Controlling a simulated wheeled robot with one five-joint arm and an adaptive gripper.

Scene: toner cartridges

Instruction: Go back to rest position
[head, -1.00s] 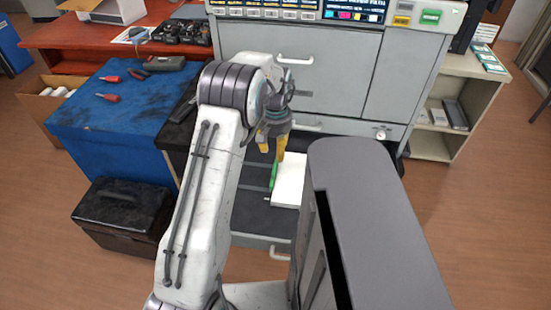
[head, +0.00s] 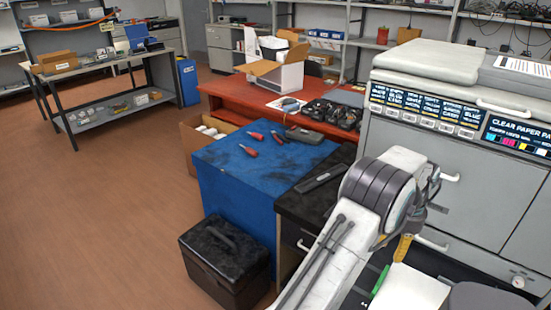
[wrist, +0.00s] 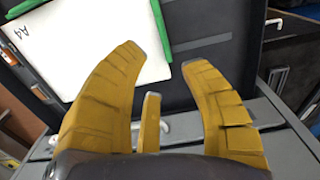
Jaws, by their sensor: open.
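My gripper (head: 403,248) is at the lower right of the head view, beside the front of the grey copier (head: 450,200). In the wrist view its yellow fingers (wrist: 163,57) are spread apart with nothing between them. A white block marked A4 (wrist: 75,50) with green strips lies in a dark open drawer (wrist: 215,25) beyond the fingers. It also shows in the head view (head: 412,292), partly cut off by the frame edge and my own body. The gripper appears apart from the block.
A blue cabinet (head: 235,185) with red-handled tools stands left of my arm, with a black case (head: 222,258) on the floor before it. A red table (head: 250,90) holds an open carton (head: 278,70). The floor at left is clear.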

